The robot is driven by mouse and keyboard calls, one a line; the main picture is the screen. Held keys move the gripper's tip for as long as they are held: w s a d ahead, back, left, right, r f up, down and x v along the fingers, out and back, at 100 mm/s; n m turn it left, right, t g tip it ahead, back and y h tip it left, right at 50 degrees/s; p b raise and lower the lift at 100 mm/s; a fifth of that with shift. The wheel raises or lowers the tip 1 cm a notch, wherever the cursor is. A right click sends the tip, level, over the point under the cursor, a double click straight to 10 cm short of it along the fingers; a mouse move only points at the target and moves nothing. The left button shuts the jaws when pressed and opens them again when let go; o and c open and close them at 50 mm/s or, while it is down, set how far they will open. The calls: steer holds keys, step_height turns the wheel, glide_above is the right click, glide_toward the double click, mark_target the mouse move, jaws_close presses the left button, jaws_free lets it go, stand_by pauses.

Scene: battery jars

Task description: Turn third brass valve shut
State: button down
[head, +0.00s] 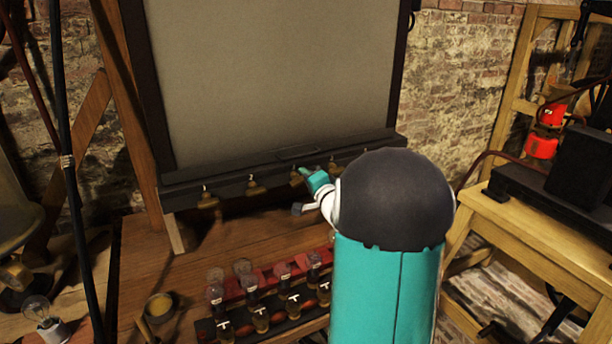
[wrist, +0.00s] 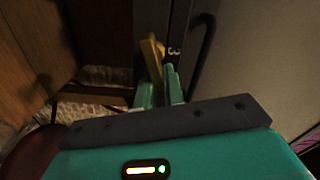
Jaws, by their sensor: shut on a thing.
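The row of brass valves hangs under the lower rail (head: 230,175) of a large grey panel. The third brass valve (head: 296,177) is partly covered by my gripper (head: 306,173), which reaches it from the right in the head view. In the wrist view, the brass valve handle (wrist: 151,58) stands beside a label reading 3. My gripper (wrist: 160,88) is shut on this handle, with its teal fingertips at the lower end. The first valve (head: 207,200) and second valve (head: 256,187) hang free to the left.
Several glass jars (head: 262,318) with dark liquid stand in a rack on the wooden bench below. A light bulb (head: 37,310) and a small round cup (head: 159,307) are at lower left. A wooden table (head: 540,225) with black equipment stands at right.

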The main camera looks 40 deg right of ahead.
steer(key=shift+d+f+m, duration=0.1)
steer(key=shift+f+m, duration=0.1)
steer(key=shift+m, duration=0.75)
steer(key=shift+f+m, duration=0.15)
steer(key=shift+m, duration=0.8)
steer(key=c, duration=1.5)
jaws_free()
steer(key=v, duration=1.4)
steer(key=shift+w, duration=0.15)
